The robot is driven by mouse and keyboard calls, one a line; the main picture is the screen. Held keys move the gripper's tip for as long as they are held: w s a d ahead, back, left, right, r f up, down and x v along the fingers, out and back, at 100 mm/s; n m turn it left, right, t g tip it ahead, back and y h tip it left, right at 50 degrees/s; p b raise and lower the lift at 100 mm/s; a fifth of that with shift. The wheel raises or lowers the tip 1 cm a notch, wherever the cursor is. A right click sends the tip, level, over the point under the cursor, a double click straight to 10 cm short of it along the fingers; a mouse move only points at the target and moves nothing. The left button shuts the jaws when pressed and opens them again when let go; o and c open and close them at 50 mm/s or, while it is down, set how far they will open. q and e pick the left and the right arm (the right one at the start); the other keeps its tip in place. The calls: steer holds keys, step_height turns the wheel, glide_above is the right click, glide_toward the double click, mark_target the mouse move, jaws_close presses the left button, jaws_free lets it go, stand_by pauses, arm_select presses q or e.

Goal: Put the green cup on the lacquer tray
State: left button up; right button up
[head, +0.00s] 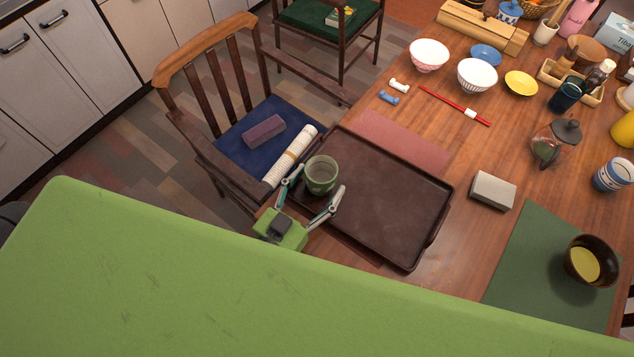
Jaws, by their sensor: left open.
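The green cup (321,175) stands upright at the left end of the dark brown lacquer tray (395,205), inside its rim as far as this view shows. The tray lies on the wooden table near its left edge. My left gripper (331,192) is open, with one finger on each side of the cup at its near side. I cannot tell whether the fingers touch the cup. The tray holds nothing else that I can see. My right gripper is not in view.
A chair (225,150) with a blue cushion, a rolled mat and a purple block stands against the table's left side. A grey box (492,190) lies right of the tray. Bowls, chopsticks and a teapot (556,143) stand farther back. A dark bowl (591,261) sits on a green mat.

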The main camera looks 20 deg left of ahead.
arm_select(q)
steer(key=p+v, duration=0.2)
steer(key=v, duration=0.9)
steer(key=shift+s+a+r, duration=0.1)
steer(key=shift+s+a, duration=0.05)
steer(key=shift+s, duration=0.35)
